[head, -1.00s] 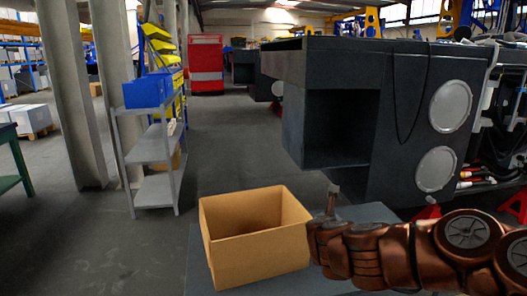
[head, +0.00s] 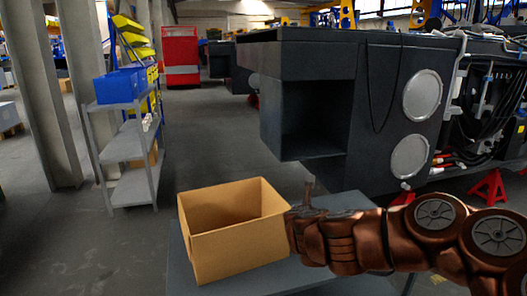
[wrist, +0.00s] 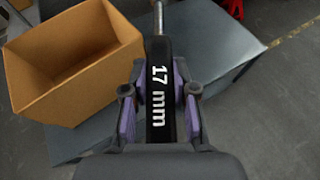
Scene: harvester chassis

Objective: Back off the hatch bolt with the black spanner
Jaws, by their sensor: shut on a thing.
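My gripper (wrist: 158,92) is shut on the black spanner (wrist: 160,85), which is marked "17 mm" and has a bare metal shaft running up out of the wrist view. In the head view a short metal piece (head: 309,187), seemingly the spanner's end, stands up beside my copper-coloured arm. It is apart from the dark harvester chassis (head: 385,80) behind. The chassis has an open square recess and two round pale covers, the upper one (head: 422,95) and the lower one (head: 409,157). I cannot make out the hatch bolt in either view.
An open, seemingly empty cardboard box (head: 240,250) sits on a grey table (head: 180,275) just left of my gripper. A grey shelf (head: 130,146) with a blue bin (head: 118,86) stands at left. Red stands (head: 488,187) are at right. The aisle floor between shelf and chassis is clear.

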